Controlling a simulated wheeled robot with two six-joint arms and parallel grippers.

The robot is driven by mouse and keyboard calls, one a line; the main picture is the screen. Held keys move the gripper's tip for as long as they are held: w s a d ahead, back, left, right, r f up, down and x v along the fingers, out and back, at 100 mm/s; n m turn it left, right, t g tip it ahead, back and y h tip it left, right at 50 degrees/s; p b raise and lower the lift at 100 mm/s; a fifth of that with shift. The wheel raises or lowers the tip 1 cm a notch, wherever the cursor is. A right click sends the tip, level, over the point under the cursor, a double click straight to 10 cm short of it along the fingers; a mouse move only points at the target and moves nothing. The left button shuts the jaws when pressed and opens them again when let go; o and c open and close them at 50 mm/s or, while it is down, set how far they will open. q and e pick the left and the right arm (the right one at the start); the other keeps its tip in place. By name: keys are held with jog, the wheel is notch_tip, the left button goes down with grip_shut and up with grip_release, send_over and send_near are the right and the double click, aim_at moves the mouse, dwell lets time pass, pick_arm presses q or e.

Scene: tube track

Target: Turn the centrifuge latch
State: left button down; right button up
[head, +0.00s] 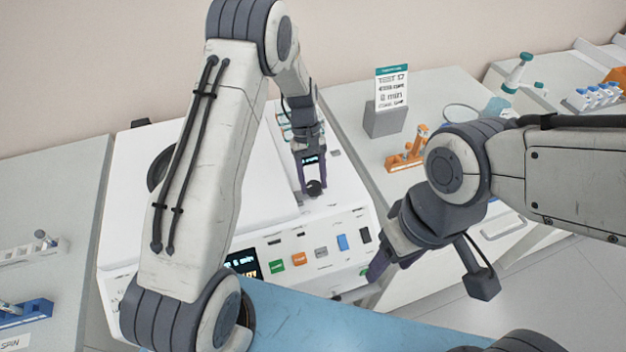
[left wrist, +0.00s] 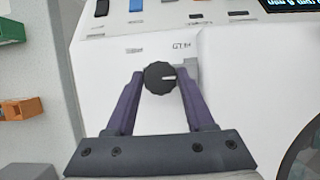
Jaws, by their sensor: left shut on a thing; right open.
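The centrifuge (head: 340,222) is a white box with a sloped control front. Its latch (head: 315,188) is a round black knob on the top near the front edge. In the left wrist view the latch (left wrist: 160,78) has a white mark pointing right. My left gripper (head: 312,186) is shut on the latch, one purple finger on each side; it fills the lower middle of the left wrist view (left wrist: 160,85). My right gripper (head: 376,268) is open and empty, in the air to the right of the control front, and partly hidden by its own wrist.
The control front has a green button (head: 277,266), an orange button (head: 299,259) and a blue switch (head: 342,242). An orange rack (head: 405,160) and a sign holder (head: 387,118) stand on the right bench. The left bench holds a white rack (head: 35,250) and a blue rack (head: 25,313).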

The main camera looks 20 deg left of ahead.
dwell(0.3)
pick_arm(q)
jog(key=shift+c, duration=1.3)
grip_release()
jog(key=b+v, duration=0.2)
jog(key=v, duration=0.8)
jog(key=shift+w+r+b, duration=0.15)
jog(key=shift+r+b, duration=0.05)
jog(key=shift+b, duration=0.1)
jog(key=shift+a, duration=0.1)
